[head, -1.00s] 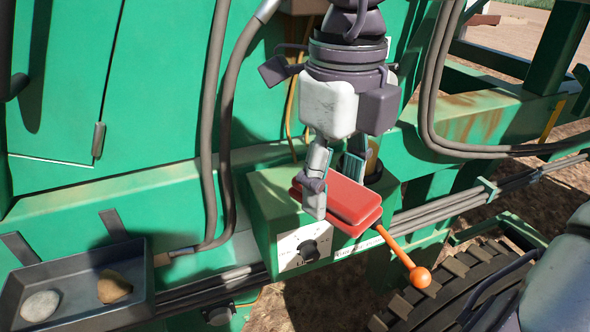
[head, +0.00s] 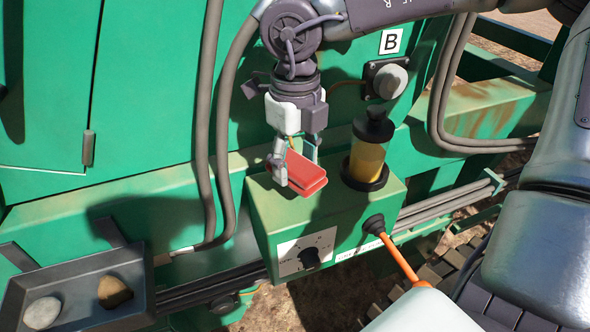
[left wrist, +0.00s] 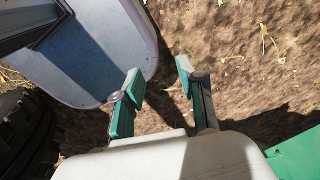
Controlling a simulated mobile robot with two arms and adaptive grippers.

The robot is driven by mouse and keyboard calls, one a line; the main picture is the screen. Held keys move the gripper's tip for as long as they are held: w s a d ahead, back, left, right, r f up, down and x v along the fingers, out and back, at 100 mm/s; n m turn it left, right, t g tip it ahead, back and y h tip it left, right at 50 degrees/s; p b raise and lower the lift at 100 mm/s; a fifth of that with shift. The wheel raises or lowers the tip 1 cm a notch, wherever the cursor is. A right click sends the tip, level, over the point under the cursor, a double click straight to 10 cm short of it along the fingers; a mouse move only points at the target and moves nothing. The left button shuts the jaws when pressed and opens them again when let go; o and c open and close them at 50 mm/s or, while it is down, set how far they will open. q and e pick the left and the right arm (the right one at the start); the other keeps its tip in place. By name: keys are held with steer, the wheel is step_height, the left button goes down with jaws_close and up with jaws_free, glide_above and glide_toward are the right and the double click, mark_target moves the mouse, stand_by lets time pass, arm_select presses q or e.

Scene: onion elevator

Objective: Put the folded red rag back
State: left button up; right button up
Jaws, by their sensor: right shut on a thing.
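The folded red rag (head: 307,174) is in the head view, over the left part of the top of the green box (head: 259,206). My right gripper (head: 291,172) comes down from above and is shut on the rag. I cannot tell whether the rag touches the box top. My left gripper (left wrist: 158,95) shows in the left wrist view, with its fingers apart and nothing between them, above bare ground.
An amber jar with a dark lid (head: 368,152) stands on the box's right part. An orange-handled lever (head: 396,257) sticks out of the box front, beside a dial (head: 309,257). A dark tray (head: 75,268) with two stones is at the lower left. Hoses run down the green wall.

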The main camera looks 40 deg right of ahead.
mark_target(295, 181)
steer(key=shift+f, duration=0.3)
steer(key=shift+s+a+f+p, duration=0.1)
steer(key=shift+s+f+p, duration=0.05)
steer(key=shift+f+p, duration=0.35)
steer(key=shift+s+a+f+p, duration=0.1)
steer(key=shift+f+p, duration=0.2)
steer(key=shift+f, duration=0.7)
steer(key=shift+w+d+f, duration=0.15)
steer(key=shift+w+f, duration=0.05)
steer(key=shift+s+f+b, duration=0.1)
steer(key=shift+f+b, duration=0.05)
steer(key=shift+b, duration=0.15)
arm_select(q)
steer(key=shift+w+d+r, duration=0.15)
steer(key=shift+r, duration=0.2)
steer(key=shift+w+d+r, duration=0.15)
steer(key=shift+r, duration=0.2)
arm_select(e)
steer(key=o, duration=1)
arm_select(q)
steer(key=shift+r, duration=0.1)
arm_select(e)
steer(key=shift+r, duration=0.2)
